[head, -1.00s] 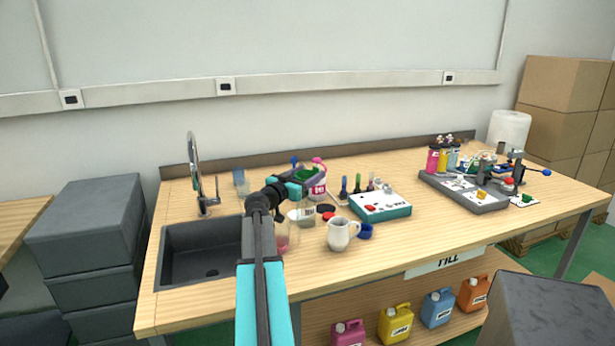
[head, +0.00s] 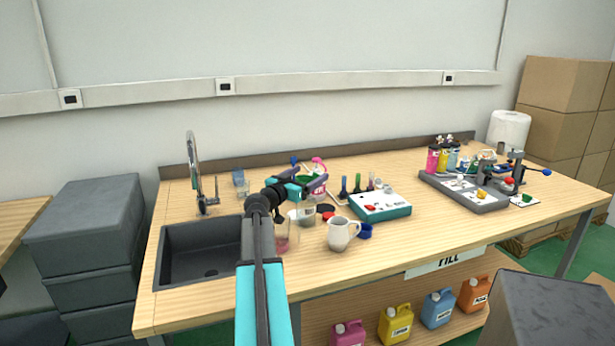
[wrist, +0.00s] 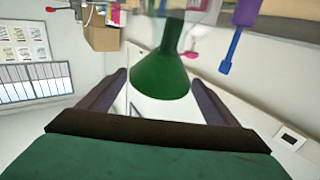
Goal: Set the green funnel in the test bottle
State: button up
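The green funnel (wrist: 160,82) shows large in the wrist view, which looks upside down. I cannot tell if that vessel is the test bottle. My gripper (head: 310,186) has its fingers on either side of the funnel, with gaps visible between them and the cone. In the head view only a little green of the funnel (head: 304,179) shows behind the gripper; the test bottle is not clearly visible there.
A white jug (head: 341,233), a blue cap (head: 365,231) and a teal-edged tray (head: 384,210) stand right of my arm. The sink (head: 200,250) is on the left. A grey tray (head: 470,198) with bottles behind it is farther right. The bench front right is clear.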

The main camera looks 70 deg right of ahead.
jog(key=shift+r, duration=0.1)
jog(key=shift+r+b, duration=0.35)
jog(key=shift+r, duration=1.05)
jog(key=shift+a+r, duration=0.1)
jog(key=shift+r, duration=0.2)
jog(key=s+a+b, duration=0.2)
jog(key=a+b, duration=0.1)
jog(key=a, duration=0.4)
jog(key=s+a+r+b, duration=0.1)
jog(key=s+a+b, duration=0.2)
jog(key=a, duration=0.4)
jog(key=shift+s+a+r, duration=0.15)
jog(key=shift+s+a, duration=0.2)
jog(key=shift+r, duration=0.1)
